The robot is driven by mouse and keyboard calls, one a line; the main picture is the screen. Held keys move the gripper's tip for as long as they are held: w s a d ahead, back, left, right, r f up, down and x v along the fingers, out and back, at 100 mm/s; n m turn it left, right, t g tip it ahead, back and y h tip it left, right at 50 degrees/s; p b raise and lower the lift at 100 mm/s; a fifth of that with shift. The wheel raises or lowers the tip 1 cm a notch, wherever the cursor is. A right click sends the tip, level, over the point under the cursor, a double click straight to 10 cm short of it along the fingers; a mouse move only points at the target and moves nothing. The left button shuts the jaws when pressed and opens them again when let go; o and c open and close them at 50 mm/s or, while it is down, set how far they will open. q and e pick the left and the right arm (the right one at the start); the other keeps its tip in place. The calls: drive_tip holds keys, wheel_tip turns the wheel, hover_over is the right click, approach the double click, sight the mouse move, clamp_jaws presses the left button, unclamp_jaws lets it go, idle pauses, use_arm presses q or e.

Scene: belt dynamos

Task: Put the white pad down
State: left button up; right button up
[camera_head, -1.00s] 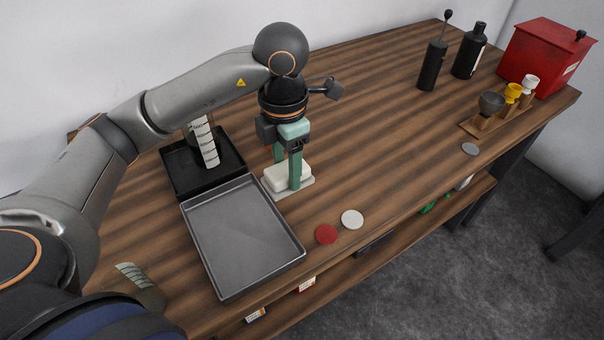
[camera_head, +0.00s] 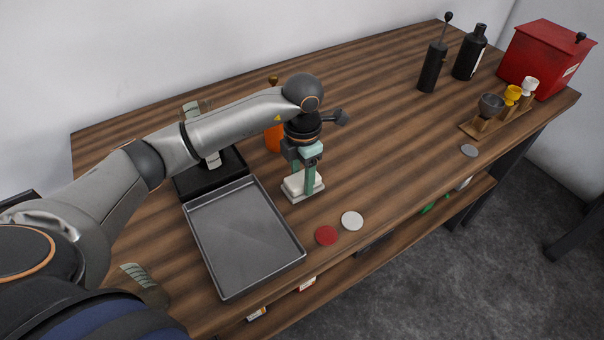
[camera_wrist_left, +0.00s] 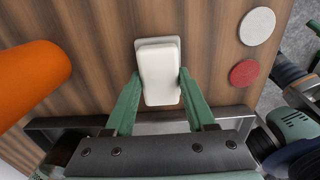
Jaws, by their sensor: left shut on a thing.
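The white pad (camera_head: 295,184) is a small pale block between the green fingers of my left gripper (camera_head: 303,186). In the left wrist view the pad (camera_wrist_left: 159,72) stands lengthwise between both fingertips, and my left gripper (camera_wrist_left: 159,84) is shut on it. A thin pale slab shows beneath the pad's edge, also between or below the fingers. The pad is low over the wooden table, just right of the grey metal tray (camera_head: 243,235); I cannot tell whether it touches the wood.
A red disc (camera_head: 326,235) and a white disc (camera_head: 352,220) lie in front of the pad. An orange bottle (camera_head: 273,138) stands behind my left gripper. A black tray (camera_head: 205,180) is behind the metal tray. The table's middle is clear.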

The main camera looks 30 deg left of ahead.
sight(302, 178)
use_arm(q)
drive_tip(key=shift+f, duration=0.2)
drive_tip(key=o, duration=1.2)
drive_tip(key=shift+r, duration=0.15)
wheel_tip(302, 178, up, 12)
drive_tip(key=shift+r+b, duration=0.1)
drive_tip(key=shift+b, duration=0.3)
